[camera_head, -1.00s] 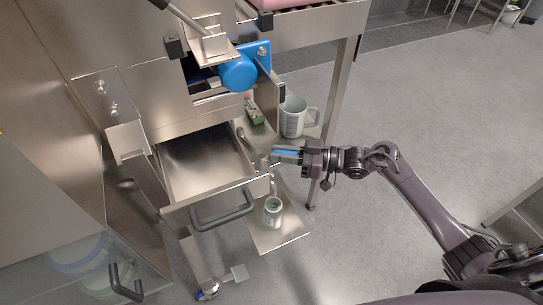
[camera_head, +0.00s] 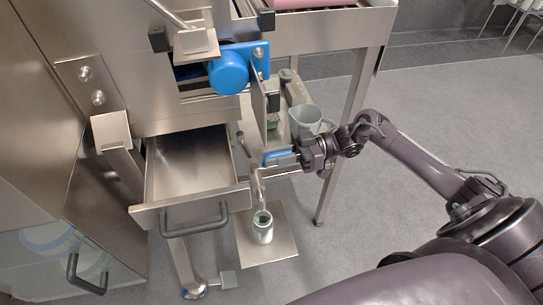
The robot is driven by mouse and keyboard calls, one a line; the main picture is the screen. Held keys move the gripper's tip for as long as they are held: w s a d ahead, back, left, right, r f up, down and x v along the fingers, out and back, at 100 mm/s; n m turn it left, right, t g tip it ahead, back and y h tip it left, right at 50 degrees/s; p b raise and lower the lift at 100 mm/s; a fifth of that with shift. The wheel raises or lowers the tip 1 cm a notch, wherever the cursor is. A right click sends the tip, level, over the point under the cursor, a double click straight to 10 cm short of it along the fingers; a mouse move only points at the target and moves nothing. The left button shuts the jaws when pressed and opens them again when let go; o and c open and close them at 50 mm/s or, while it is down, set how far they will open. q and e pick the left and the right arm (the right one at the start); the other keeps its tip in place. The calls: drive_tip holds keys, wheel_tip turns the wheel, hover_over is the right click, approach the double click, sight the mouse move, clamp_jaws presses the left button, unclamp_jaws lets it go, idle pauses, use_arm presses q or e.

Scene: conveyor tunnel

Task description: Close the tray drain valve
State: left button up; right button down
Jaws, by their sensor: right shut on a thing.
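The open metal tray drawer (camera_head: 190,165) has a dark bar handle and juts out below the machine. A metal drain pipe with the valve (camera_head: 257,178) runs down at the drawer's right side. My right gripper (camera_head: 272,158) comes in from the right with blue-lined fingers at the upper part of this valve. It is shut on what appears to be the valve lever, mostly hidden between the fingers. The lever's exact angle cannot be told. A small cup (camera_head: 262,228) stands under the pipe outlet. My left gripper is out of view.
A grey measuring jug (camera_head: 306,121) stands on a shelf just behind my right gripper. A blue motor (camera_head: 229,75) sits above the drawer. The cup stands on a low metal plate (camera_head: 275,240). A table leg (camera_head: 341,140) rises behind my forearm; open floor lies to the right.

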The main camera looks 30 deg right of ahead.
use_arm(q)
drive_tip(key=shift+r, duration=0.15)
use_arm(e)
drive_tip(key=shift+s+a+f, duration=0.1)
drive_tip(key=shift+s+f, duration=0.05)
drive_tip(key=shift+f, duration=0.1)
drive_tip(key=c, duration=1.5)
unclamp_jaws()
drive_tip(key=shift+o, duration=0.8)
drive_tip(key=shift+r, duration=0.15)
